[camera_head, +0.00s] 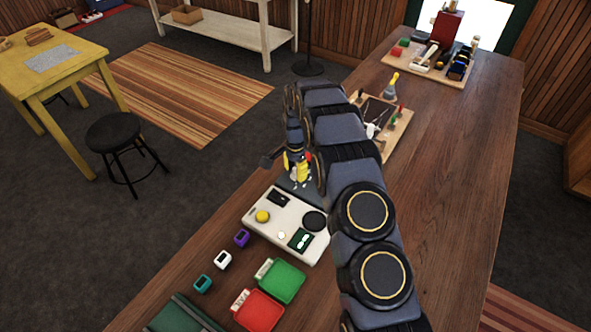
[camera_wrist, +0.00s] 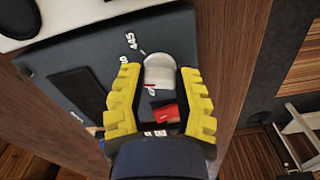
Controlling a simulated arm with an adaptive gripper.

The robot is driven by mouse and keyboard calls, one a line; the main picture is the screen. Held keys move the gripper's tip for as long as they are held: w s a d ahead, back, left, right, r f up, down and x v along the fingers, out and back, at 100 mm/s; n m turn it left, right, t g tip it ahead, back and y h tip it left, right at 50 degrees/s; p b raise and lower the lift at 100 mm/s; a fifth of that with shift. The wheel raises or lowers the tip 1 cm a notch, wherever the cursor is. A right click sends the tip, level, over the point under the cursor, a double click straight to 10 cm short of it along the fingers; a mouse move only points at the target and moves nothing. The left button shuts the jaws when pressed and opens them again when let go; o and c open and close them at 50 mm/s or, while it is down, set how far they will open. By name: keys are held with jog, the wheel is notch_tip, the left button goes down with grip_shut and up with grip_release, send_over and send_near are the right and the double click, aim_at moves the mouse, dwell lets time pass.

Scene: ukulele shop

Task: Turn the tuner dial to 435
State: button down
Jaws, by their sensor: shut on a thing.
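The tuner is a dark grey box; its face (camera_wrist: 95,60) fills the upper left of the wrist view. In the head view only a strip of the tuner (camera_head: 284,184) shows beside my gripper (camera_head: 298,182). The dial (camera_wrist: 159,70) is a pale rounded knob with white numbers around it. "445" is readable at its upper left; other numbers are partly covered. My gripper (camera_wrist: 160,92) has its yellow fingers on both sides of the dial, shut on it. A red piece shows between the fingers. The dial's pointed-to value cannot be told.
A white tray (camera_head: 258,232) with small items lies in front of the tuner. Small coloured blocks, a green box (camera_head: 280,281) and a red box (camera_head: 259,311) are nearer. A wooden tool board (camera_head: 397,137) lies behind my arm. The bench's right side (camera_head: 460,150) is clear.

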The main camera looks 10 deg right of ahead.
jog(key=shift+f, duration=0.1)
jog(key=n, duration=0.3)
jog(key=shift+s+n, duration=0.1)
jog(key=shift+n, duration=0.3)
jog(key=shift+d+n, duration=0.1)
jog(key=shift+n, duration=1.7)
jog(key=c, duration=0.7)
grip_release()
jog(key=shift+o, duration=0.2)
